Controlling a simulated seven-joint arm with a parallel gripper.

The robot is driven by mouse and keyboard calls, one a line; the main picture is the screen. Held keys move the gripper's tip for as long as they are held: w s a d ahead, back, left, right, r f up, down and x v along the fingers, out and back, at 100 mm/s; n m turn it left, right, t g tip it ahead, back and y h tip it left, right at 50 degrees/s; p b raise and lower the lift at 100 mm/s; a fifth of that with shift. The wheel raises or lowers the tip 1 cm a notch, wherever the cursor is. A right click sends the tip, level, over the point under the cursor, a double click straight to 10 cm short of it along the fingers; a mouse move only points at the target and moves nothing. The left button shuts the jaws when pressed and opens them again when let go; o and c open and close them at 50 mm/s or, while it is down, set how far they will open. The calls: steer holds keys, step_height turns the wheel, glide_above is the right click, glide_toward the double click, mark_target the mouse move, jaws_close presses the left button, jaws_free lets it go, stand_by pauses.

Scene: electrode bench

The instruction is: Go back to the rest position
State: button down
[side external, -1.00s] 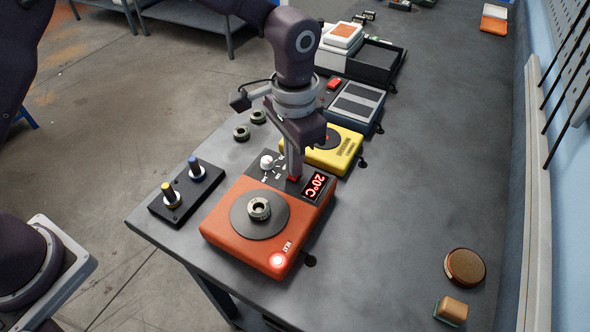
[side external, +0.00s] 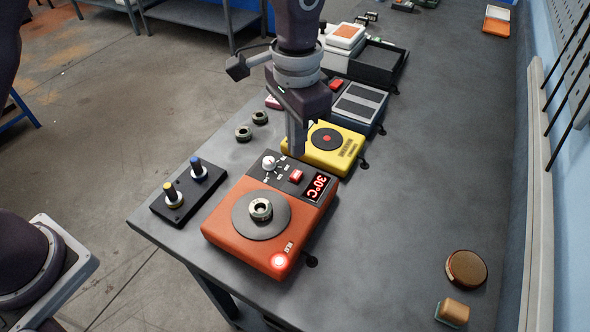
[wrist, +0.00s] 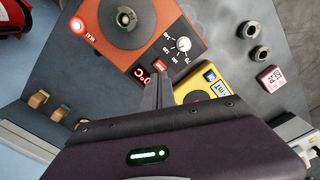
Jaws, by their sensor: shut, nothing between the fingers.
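My gripper (side external: 296,152) is shut and empty. It hangs just above the back edge of the orange hot plate, apart from its red button (side external: 296,176). The orange hot plate (side external: 226,240) has a round dark plate with a metal ring (side external: 261,209) on it, a white knob (side external: 269,162), a lit red lamp (side external: 279,261) and a display (side external: 318,187) reading 30°C. In the wrist view my shut fingers (wrist: 157,84) point at the hot plate near its red button (wrist: 160,65).
A yellow device (side external: 341,158) and a grey two-pad unit (side external: 360,103) stand behind. A black holder (side external: 186,204) with two knobbed posts is left. Two loose rings (side external: 243,133) lie behind it. A brown disc (side external: 466,267) and small block (side external: 453,311) are right. The bench's right side is mostly clear.

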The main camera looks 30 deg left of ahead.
steer(key=s+a+r+n+t, duration=0.3)
steer(key=s+a+r, duration=0.7)
steer(key=a+r, duration=0.4)
steer(key=s+a+f+n+t, duration=0.1)
steer(key=s+a, duration=0.5)
steer(key=s, duration=0.8)
steer(key=shift+n+t, duration=0.8)
steer(key=shift+n, duration=0.2)
stand_by(4.2)
